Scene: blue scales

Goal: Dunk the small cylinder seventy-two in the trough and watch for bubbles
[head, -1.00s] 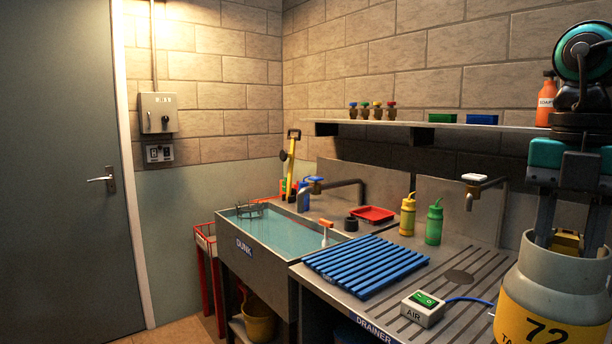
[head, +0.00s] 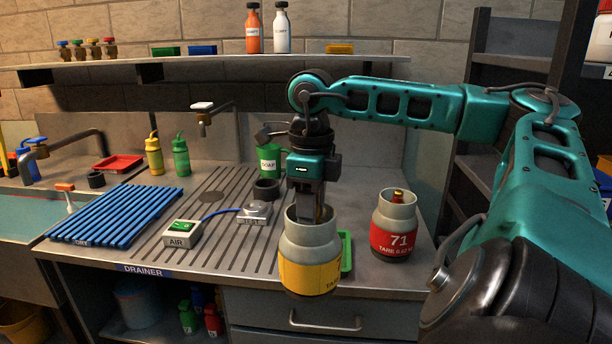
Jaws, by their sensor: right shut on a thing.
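The small cylinder with the yellow band (head: 305,272) hangs upright from my right gripper (head: 308,214), which is shut on it inside the grey collar at its top. It overlaps the front edge of the drainer counter and looks nearer than the counter top; its exact height is hard to tell. Its number is turned away; only part of "TARE" shows at the right of the band. The trough (head: 22,228) with blue-green water shows only in part at the left edge, well away from the cylinder. My left gripper is not in view.
A red cylinder 71 (head: 396,228) stands on the counter right of the held one. A green tray (head: 346,252) lies just behind it. Blue slats (head: 115,215), an AIR box (head: 182,235) and a grey device (head: 255,212) lie toward the trough. A shelf (head: 210,60) runs above.

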